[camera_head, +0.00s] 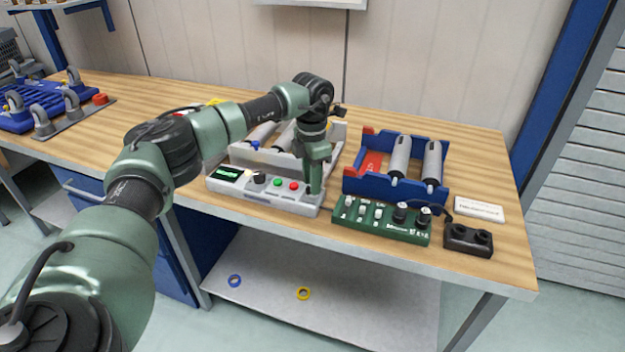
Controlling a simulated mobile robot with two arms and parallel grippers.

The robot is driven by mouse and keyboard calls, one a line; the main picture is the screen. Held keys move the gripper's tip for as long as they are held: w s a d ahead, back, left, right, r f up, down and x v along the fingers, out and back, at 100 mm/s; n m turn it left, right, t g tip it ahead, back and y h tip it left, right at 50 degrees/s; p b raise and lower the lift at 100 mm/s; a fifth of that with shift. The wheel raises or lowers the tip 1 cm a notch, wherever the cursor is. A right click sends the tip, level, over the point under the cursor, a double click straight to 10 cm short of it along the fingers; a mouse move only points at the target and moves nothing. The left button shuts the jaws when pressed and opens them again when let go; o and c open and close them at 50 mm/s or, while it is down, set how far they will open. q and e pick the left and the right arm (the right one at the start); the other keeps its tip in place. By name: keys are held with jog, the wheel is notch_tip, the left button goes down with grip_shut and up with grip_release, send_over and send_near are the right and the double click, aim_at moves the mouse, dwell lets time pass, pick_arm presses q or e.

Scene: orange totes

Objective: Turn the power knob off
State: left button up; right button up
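A light grey control panel (238,192) stands near the table's front edge. It has a small dark screen (229,174), a dark knob (259,178), a green button (278,184) and a red button (294,186). My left gripper (315,190) points down at the panel's right end, to the right of the red button. It hides whatever is on the panel there. I cannot tell whether its fingers are apart, closed, or around something. Which control is the power knob is not readable. My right gripper is out of view.
A green box (378,233) with switches and two black-and-white knobs (424,216) stands to the right. Behind it is a blue roller cradle (372,188). A black two-socket block (468,240) and a white labelled plate (479,209) lie further right. The back right tabletop is clear.

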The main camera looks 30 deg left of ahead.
pick_arm(q)
jog(key=shift+f, duration=0.45)
grip_shut()
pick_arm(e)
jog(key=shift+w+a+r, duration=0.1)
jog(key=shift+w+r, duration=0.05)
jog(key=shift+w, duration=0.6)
